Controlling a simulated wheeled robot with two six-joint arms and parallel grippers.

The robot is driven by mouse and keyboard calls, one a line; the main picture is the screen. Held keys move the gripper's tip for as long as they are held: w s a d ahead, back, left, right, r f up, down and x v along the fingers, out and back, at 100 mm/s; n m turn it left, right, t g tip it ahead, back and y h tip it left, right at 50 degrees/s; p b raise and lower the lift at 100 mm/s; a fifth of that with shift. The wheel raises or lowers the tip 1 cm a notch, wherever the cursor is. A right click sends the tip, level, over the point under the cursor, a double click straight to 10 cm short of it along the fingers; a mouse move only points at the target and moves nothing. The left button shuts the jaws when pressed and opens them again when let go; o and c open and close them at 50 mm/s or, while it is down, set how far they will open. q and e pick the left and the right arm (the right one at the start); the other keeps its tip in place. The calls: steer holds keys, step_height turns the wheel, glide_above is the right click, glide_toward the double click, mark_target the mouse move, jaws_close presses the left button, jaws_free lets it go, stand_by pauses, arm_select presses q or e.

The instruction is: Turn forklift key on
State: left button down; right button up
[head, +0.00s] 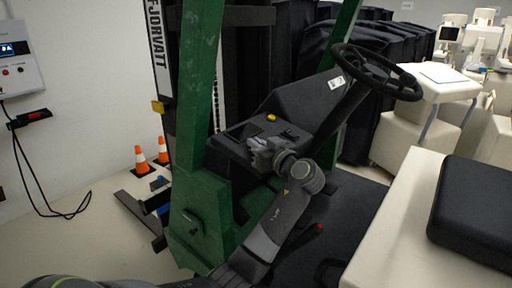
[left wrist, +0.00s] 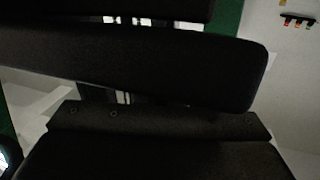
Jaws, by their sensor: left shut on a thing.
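The forklift has a green frame (head: 195,205) and a black dashboard (head: 300,103) with a yellow button (head: 271,118). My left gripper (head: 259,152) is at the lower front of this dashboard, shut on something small. The key itself is hidden behind the gripper and wrist in the head view, so I cannot see its angle. The left wrist view is mostly filled by dark, close surfaces, and I cannot make out the key there. My right gripper is not in view.
A black steering wheel (head: 376,72) stands above and right of the dashboard. A cream seat base (head: 395,220) with a black cushion (head: 478,205) is at the right. Orange cones (head: 141,158) and a wall-mounted box (head: 18,60) are at the left. Covered carts stand behind.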

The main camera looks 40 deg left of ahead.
arm_select(q)
steer(key=m+t+h, duration=0.1)
steer(key=m+t, duration=0.1)
steer(key=shift+w+r+t+h, duration=0.1)
steer(key=shift+t+h, duration=0.2)
steer(key=shift+t, duration=0.1)
steer(key=shift+w+d+r+m+t+h+p, duration=0.1)
steer(key=shift+m+t+h+p, duration=0.85)
steer(key=shift+m, duration=0.25)
steer(key=m+t+h+p, duration=0.1)
steer(key=m+h, duration=0.1)
steer(key=m+t+h+p, duration=0.2)
steer(key=shift+w+d, duration=0.2)
steer(key=shift+w+d+f+m+t+h+p, duration=0.1)
steer(key=shift+m+t+h+p, duration=0.2)
steer(key=shift+m+h+p, duration=0.15)
steer(key=shift+d+f+m+t+h+p, duration=0.1)
steer(key=shift+m+t+h+p, duration=0.2)
steer(key=shift+h+p, duration=0.2)
steer(key=c, duration=1.6)
jaws_free()
steer(key=shift+o, duration=0.2)
steer(key=shift+f, duration=0.1)
